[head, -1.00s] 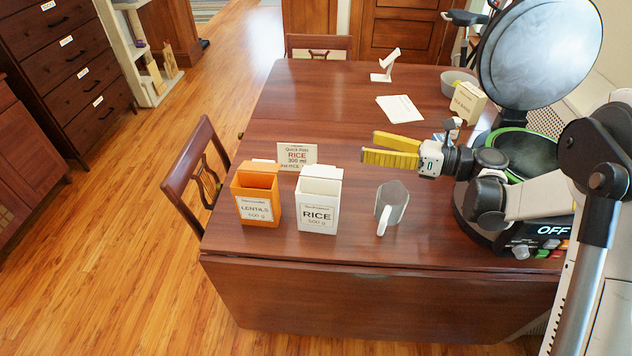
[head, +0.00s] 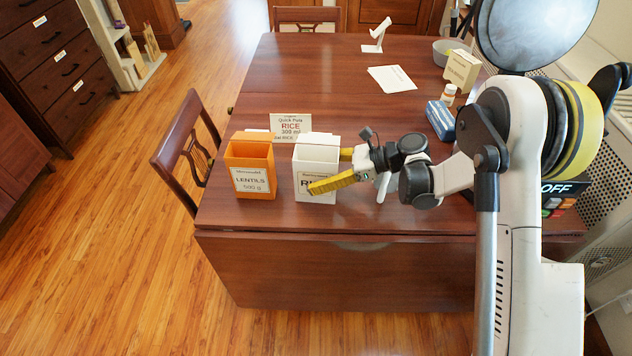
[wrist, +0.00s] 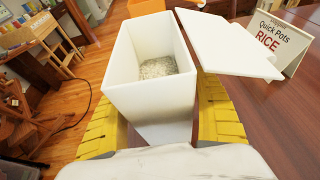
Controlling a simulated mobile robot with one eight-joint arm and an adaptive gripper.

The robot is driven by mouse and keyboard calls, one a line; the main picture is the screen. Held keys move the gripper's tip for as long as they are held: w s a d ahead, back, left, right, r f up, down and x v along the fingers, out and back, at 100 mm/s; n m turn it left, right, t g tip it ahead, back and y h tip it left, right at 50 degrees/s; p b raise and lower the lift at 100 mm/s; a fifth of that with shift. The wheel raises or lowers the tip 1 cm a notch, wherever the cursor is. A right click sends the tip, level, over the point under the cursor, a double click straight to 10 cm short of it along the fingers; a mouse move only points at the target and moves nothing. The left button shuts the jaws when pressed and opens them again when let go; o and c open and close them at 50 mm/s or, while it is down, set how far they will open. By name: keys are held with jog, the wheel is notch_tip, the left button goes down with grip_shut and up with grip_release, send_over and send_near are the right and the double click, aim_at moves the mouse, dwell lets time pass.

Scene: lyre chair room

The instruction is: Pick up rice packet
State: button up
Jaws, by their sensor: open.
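The white rice packet (head: 317,154) stands upright on the table with its lid flap open. In the wrist view the rice packet (wrist: 121,83) shows white grains inside. My gripper (head: 338,170) has yellow fingers, one on the near side of the packet and one on the far side. In the wrist view my gripper (wrist: 163,125) has a finger at each side of the packet, and it is open around it. Whether either finger touches the packet I cannot tell. The near finger hides part of the RICE label.
An orange lentils packet (head: 251,165) stands close to the left. A rice recipe card (head: 291,127) stands behind. A blue case (head: 440,120), a small bottle (head: 448,95) and a beige box (head: 462,70) are at the right. The table's middle is clear.

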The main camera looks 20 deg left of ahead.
jog(key=shift+r, duration=0.1)
jog(key=shift+c, duration=0.6)
jog(key=c, duration=1.4)
jog(key=shift+r, duration=0.1)
